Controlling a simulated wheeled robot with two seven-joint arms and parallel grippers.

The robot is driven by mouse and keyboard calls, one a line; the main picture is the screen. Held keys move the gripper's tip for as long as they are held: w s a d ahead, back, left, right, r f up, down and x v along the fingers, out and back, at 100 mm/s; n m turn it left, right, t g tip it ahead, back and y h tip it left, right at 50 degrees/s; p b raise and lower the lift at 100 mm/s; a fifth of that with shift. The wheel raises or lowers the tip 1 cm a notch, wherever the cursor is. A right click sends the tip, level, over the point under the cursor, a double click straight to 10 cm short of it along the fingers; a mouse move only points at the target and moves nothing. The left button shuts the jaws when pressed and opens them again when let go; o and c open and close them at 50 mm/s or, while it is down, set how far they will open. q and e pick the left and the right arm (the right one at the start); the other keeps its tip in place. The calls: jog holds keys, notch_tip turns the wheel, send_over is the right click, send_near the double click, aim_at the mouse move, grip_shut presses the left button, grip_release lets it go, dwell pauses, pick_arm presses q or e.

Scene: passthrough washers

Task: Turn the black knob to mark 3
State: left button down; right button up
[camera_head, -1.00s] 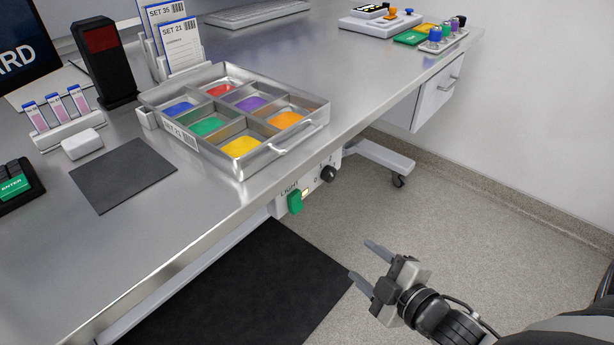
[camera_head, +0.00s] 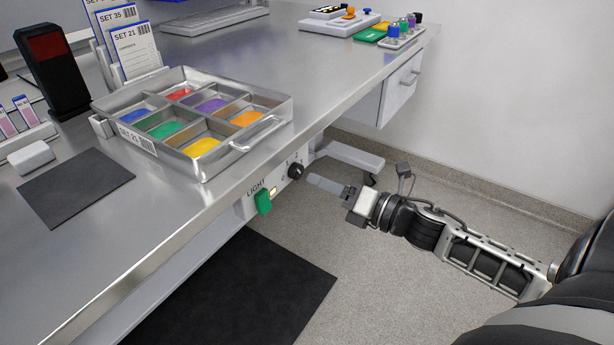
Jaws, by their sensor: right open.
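The black knob (camera_head: 295,171) sits on a pale control panel (camera_head: 252,207) under the table's front edge. Small marks are printed around it, too small to read surely, and its pointer cannot be made out. A green switch (camera_head: 263,202) and a small lit lamp (camera_head: 273,191) are to its left, by the word LIGHT. My right gripper (camera_head: 322,183) is open, its fingers pointing left toward the knob. The fingertips look close to the knob but apart from it in the picture. One finger largely hides the other. My left gripper is not in view.
The metal table (camera_head: 240,165) overhangs the panel. A sectioned tray (camera_head: 270,146) with coloured compartments stands near its edge, its handle above the knob. A drawer unit (camera_head: 400,88) hangs farther right. The floor right of the panel is open around my arm.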

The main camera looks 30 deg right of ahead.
aim_at(300, 174)
jog(key=shift+x, duration=2.4)
jog(key=c, duration=1)
